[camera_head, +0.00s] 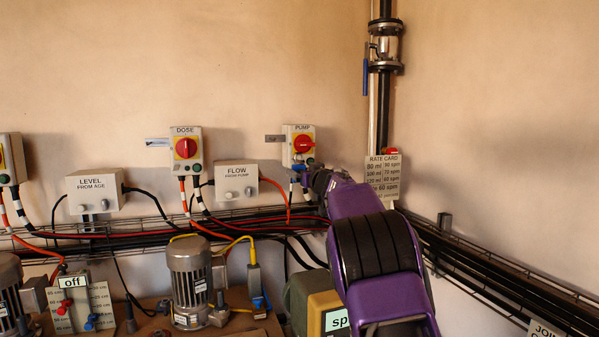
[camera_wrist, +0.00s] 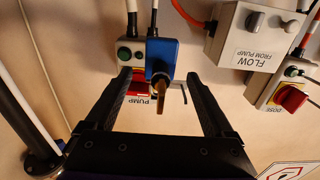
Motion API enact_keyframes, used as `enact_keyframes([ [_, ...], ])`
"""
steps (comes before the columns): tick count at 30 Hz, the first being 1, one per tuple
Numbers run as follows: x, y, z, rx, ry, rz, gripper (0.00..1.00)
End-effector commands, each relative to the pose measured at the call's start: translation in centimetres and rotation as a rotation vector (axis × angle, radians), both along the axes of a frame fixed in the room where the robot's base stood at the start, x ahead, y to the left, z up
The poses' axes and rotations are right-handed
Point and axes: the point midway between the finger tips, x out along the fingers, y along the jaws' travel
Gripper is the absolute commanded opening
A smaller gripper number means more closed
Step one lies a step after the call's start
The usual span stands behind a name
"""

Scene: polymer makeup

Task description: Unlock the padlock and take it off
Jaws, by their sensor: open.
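The PUMP switch box (camera_head: 299,145) with its red knob is on the wall at the centre right of the head view. In the wrist view the box appears upside down, and the blue padlock (camera_wrist: 163,55) covers much of its front. A brass-coloured key (camera_wrist: 158,87) sticks out of the padlock towards the camera. My gripper (camera_wrist: 157,75) is open, with one finger on each side of the padlock and key; I cannot tell whether either finger touches them. The shackle is not clear to see. In the head view my purple arm reaches to just below the PUMP box.
The FLOW box (camera_head: 237,182) and the DOSE switch box (camera_head: 186,149) are to the left on the wall. Cables run along a wire tray below. A black pipe with a valve (camera_head: 386,45) and a rate card (camera_head: 384,177) are at the right corner. Motors stand on the bench.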

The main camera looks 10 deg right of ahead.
Motion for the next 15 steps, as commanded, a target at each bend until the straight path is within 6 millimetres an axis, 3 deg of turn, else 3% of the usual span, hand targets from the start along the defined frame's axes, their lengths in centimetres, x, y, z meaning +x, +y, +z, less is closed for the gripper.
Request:
enact_keyframes([
  [6,2.0,0.4,0.2,-0.001,0.0,0.0,0.88],
  [15,2.3,0.4,0.0,0.0,0.0,-0.001,0.88],
])
